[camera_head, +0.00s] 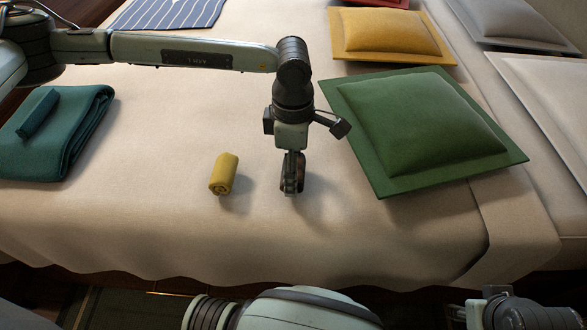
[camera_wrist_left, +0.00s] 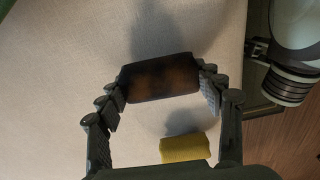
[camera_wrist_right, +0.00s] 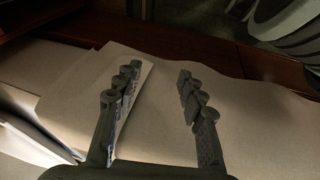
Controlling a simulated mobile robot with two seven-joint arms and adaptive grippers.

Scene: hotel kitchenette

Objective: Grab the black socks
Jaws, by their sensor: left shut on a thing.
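My left gripper (camera_head: 292,188) points down over the cream bed, in the middle of the head view. In the left wrist view its two fingers (camera_wrist_left: 160,84) are shut on the ends of a dark, brownish-black roll, the black socks (camera_wrist_left: 160,78). In the head view the fingers mostly hide the socks. The roll's shadow falls on the cover beside it; I cannot tell whether it touches the bed. My right gripper (camera_wrist_right: 158,72) is open and empty, its fingers spread over the cream cover near the bed's edge.
A yellow roll (camera_head: 222,175) lies just left of my left gripper. A folded teal towel (camera_head: 80,135) with a small teal roll (camera_head: 38,112) on it is at the left. Green (camera_head: 430,125) and yellow (camera_head: 390,35) cushions lie to the right. The front of the bed (camera_head: 330,235) is clear.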

